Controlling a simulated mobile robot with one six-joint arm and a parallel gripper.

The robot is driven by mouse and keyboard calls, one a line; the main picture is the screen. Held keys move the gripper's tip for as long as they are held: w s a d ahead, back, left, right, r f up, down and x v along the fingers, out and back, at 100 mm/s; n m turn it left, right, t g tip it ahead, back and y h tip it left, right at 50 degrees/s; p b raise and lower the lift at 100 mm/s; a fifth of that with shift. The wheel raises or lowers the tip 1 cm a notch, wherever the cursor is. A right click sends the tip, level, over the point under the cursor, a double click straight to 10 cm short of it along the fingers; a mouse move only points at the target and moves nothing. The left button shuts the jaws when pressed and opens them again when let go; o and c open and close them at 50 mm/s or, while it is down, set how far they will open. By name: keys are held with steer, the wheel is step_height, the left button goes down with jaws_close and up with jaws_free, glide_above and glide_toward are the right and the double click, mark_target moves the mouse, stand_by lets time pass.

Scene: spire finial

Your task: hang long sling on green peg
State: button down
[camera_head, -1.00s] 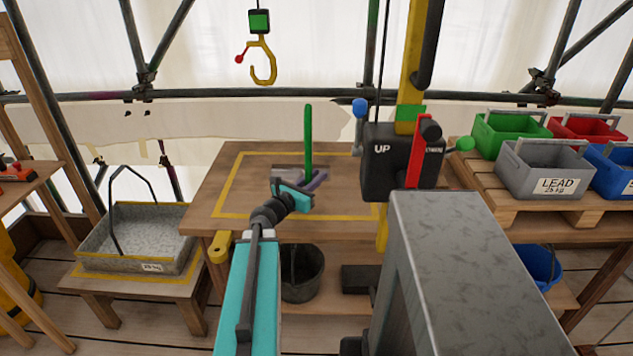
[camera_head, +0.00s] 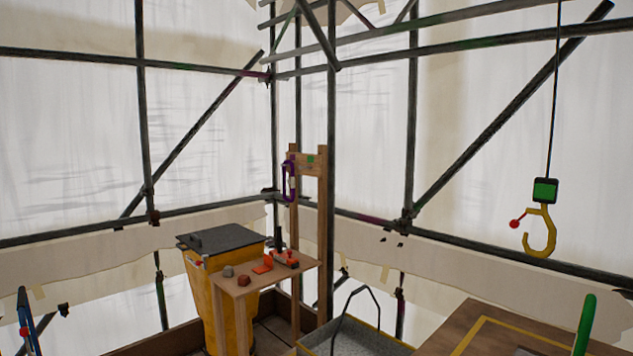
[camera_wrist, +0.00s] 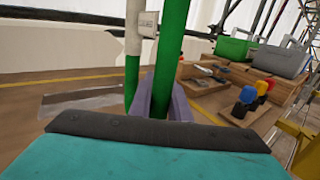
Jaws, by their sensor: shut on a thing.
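The long green sling (camera_wrist: 170,50) stands upright in the wrist view, with a second green-and-white strand and a pale tag (camera_wrist: 148,24) beside it. My gripper (camera_wrist: 165,105), with purple-grey jaws, is shut on the sling's lower part. In the head view only the sling's rounded green top (camera_head: 585,325) shows at the lower right; the jaws are out of that view. A wooden post rack (camera_head: 322,230) stands at the back, apart from the sling. A green mark (camera_head: 310,158) is on its top board, and a purple sling (camera_head: 289,180) hangs at its left. The peg's exact shape is too small to tell.
A grey tray (camera_head: 385,343) with a raised handle is near. A yellow hook (camera_head: 541,238) hangs right. Scaffold tubes cross behind.

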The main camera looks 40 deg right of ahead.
steer(key=w+a+n+t+h, duration=0.1)
steer(key=w+a+n+t, duration=0.15)
steer(key=w, duration=1.25)
steer(key=w+a+n+t+h, duration=0.1)
steer(key=w+a+t, duration=0.2)
steer(key=w, duration=1.1)
steer(key=w+a+f+n+t, duration=0.1)
steer(key=w+a+t, duration=0.1)
steer(key=w+a, duration=0.45)
steer(key=w+a+n+t+h, duration=0.1)
steer(key=w+a, duration=0.3)
steer(key=w, duration=0.5)
steer(key=w+a+f+n+t, duration=0.1)
steer(key=w+a+t, duration=0.1)
steer(key=w+a, duration=0.45)
steer(key=w+a+n+t+y, duration=0.1)
steer(key=w+a+n+t, duration=0.15)
steer(key=w+a, duration=0.75)
steer(key=w+a+n+t, duration=0.25)
steer(key=w+a, duration=0.45)
steer(key=a, duration=0.6)
steer(key=w+a+n+t+y, duration=0.1)
steer(key=a+t, duration=0.1)
steer(key=a, duration=1.2)
steer(key=w+a+f+n+t+y, duration=0.1)
steer(key=a+n+t, duration=0.1)
steer(key=a, duration=1.2)
steer(key=shift+w+a+t+y, duration=0.2)
steer(key=shift+a+t+y, duration=0.15)
steer(key=shift+t, duration=0.4)
